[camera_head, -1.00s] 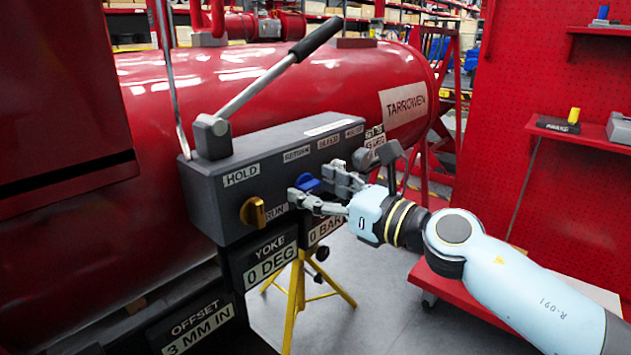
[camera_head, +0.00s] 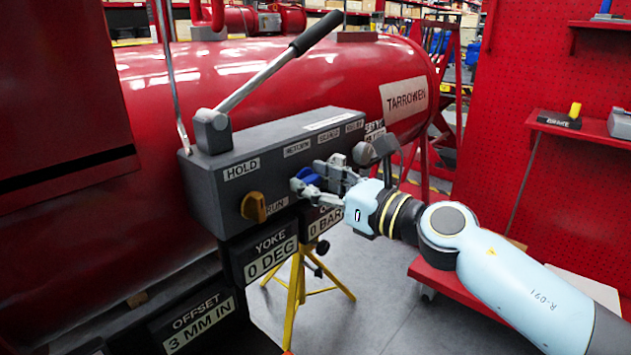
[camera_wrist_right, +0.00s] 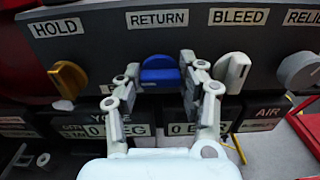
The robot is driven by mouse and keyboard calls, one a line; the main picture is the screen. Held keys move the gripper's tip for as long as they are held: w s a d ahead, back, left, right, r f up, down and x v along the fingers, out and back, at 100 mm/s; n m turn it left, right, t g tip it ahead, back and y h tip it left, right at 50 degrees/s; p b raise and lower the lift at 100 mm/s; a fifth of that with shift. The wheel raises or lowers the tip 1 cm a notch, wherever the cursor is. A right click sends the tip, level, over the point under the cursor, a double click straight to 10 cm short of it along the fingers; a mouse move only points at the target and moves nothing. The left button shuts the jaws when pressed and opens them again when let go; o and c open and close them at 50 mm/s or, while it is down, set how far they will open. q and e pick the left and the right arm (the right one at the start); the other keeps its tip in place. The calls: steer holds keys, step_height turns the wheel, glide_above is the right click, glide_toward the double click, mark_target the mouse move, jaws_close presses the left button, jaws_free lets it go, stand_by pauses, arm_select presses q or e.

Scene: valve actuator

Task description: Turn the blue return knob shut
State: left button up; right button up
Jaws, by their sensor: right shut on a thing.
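The blue return knob (camera_head: 308,176) is on the front of the grey valve box (camera_head: 215,195), below the RETURN label. In the right wrist view the blue knob (camera_wrist_right: 160,73) shows its grip bar lying roughly level. My right gripper (camera_head: 311,182) is shut on the knob. In the right wrist view its fingers (camera_wrist_right: 160,82) stand on the knob's left and right sides. The fingers partly cover the knob in the head view. My left gripper is not in view.
An orange knob (camera_head: 254,207) sits left of the blue one, under HOLD. A pale knob (camera_wrist_right: 232,72) under BLEED is close beside my right finger; a grey knob (camera_wrist_right: 299,70) is further right. A long lever (camera_head: 265,80) rises above the box. A yellow stand (camera_head: 297,290) is below.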

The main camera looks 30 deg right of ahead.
steer(key=m+p, duration=0.2)
steer(key=m, duration=0.1)
steer(key=shift+r+m, duration=0.15)
steer(key=shift+m, duration=0.25)
steer(key=m+p, duration=0.3)
steer(key=m, duration=0.2)
steer(key=shift+d, duration=0.15)
steer(key=m+p, duration=0.2)
steer(key=m, duration=0.2)
steer(key=m+p, duration=0.2)
steer(key=m, duration=0.2)
steer(key=shift+f+p, duration=0.25)
steer(key=shift+p, duration=0.15)
steer(key=shift+m, duration=0.3)
steer(key=o, duration=1.2)
steer(key=shift+c, duration=0.2)
